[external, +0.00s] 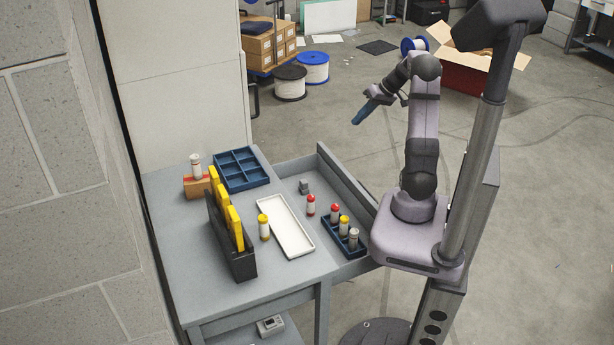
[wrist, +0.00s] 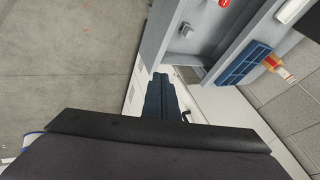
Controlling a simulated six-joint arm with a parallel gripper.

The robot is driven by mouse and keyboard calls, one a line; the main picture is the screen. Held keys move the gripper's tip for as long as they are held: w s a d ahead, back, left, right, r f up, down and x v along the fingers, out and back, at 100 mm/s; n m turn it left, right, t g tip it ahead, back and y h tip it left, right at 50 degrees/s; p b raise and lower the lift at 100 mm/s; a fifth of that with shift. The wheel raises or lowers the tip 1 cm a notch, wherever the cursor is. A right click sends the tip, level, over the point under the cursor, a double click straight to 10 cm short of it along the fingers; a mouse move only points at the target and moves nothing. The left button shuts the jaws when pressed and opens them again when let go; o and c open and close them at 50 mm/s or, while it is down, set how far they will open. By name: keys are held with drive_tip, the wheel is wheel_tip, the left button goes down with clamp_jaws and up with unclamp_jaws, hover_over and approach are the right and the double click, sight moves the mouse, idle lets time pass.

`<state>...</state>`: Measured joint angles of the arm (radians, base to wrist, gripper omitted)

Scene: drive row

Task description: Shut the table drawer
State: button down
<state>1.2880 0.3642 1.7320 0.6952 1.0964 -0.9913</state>
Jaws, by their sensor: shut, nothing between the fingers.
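The grey table drawer (external: 340,173) is pulled out from the right side of the grey table (external: 180,240). It holds a small grey block (external: 304,186), a red-capped bottle (external: 311,205) and a dark blue tray (external: 345,240) with several bottles. My gripper (external: 356,119) is in the air beyond the drawer, above the floor, pointing down and left. Its blue fingers (wrist: 160,82) are shut and empty, apart from the drawer in the external view.
On the tabletop are a blue compartment tray (external: 241,168), a white tray (external: 286,226), a dark rack with yellow items (external: 230,235) and a bottle on a small box (external: 196,178). A tall white cabinet (external: 185,90) stands behind.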

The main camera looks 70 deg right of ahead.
wheel_tip(320, 180, down, 14)
drive_tip(key=s+d, duration=0.1)
drive_tip(key=d, duration=0.1)
drive_tip(key=shift+s+d+r+t+h, duration=0.25)
drive_tip(key=shift+s+d+t+h, duration=0.05)
drive_tip(key=shift+s+d, duration=0.1)
drive_tip(key=shift+w+f, duration=0.1)
drive_tip(key=w+a+f+p, duration=0.3)
drive_tip(key=w+f+p, duration=0.1)
drive_tip(key=w+f, duration=0.3)
drive_tip(key=shift+w+a+f, duration=0.25)
drive_tip(key=shift+w+f, duration=0.1)
drive_tip(key=shift+w, duration=0.45)
